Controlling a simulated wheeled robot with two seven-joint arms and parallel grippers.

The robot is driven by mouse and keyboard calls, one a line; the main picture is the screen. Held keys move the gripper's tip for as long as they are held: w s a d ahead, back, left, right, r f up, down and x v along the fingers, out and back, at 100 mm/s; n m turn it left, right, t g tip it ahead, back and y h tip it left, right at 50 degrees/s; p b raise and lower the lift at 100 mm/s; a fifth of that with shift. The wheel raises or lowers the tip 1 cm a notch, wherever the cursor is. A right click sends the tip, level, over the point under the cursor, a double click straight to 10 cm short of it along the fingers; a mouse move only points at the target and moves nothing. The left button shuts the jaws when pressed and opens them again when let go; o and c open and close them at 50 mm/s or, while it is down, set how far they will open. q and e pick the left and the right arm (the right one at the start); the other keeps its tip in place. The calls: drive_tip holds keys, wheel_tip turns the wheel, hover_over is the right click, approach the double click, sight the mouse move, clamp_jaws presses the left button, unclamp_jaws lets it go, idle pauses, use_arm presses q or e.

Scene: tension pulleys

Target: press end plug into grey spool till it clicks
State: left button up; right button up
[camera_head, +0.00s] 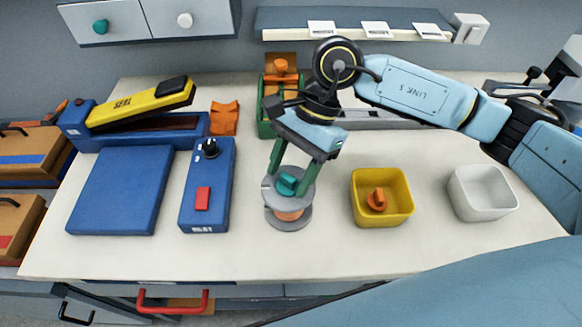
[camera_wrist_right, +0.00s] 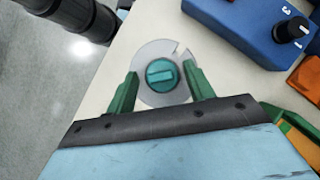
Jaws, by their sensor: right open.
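The grey spool (camera_head: 290,219) stands upright on the table, with an orange band showing between its two grey flanges. A teal end plug (camera_head: 287,184) sits at the centre of its top flange; I cannot tell how deep it is. In the right wrist view the teal plug (camera_wrist_right: 161,74) is in the middle of the notched grey flange (camera_wrist_right: 150,52). My right gripper (camera_head: 295,185) points down over the spool. Its green fingers (camera_wrist_right: 160,90) are open, one on each side of the plug and apart from it. My left gripper is not in view.
A yellow bin (camera_head: 360,207) with an orange plug (camera_head: 377,200) and an empty white bin (camera_head: 484,193) stand to the right. A blue box with a knob and red button (camera_head: 205,205) and a blue mat (camera_head: 120,195) lie left. A green-and-orange fixture (camera_head: 266,125) stands behind.

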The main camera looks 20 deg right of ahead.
drive_tip(key=v, duration=0.5)
drive_tip(key=shift+w+d+r, duration=0.15)
drive_tip(key=shift+r, duration=0.2)
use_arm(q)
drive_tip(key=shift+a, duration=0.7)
use_arm(e)
drive_tip(key=v, duration=0.7)
drive_tip(key=shift+d+r, duration=0.15)
drive_tip(key=shift+r, duration=0.1)
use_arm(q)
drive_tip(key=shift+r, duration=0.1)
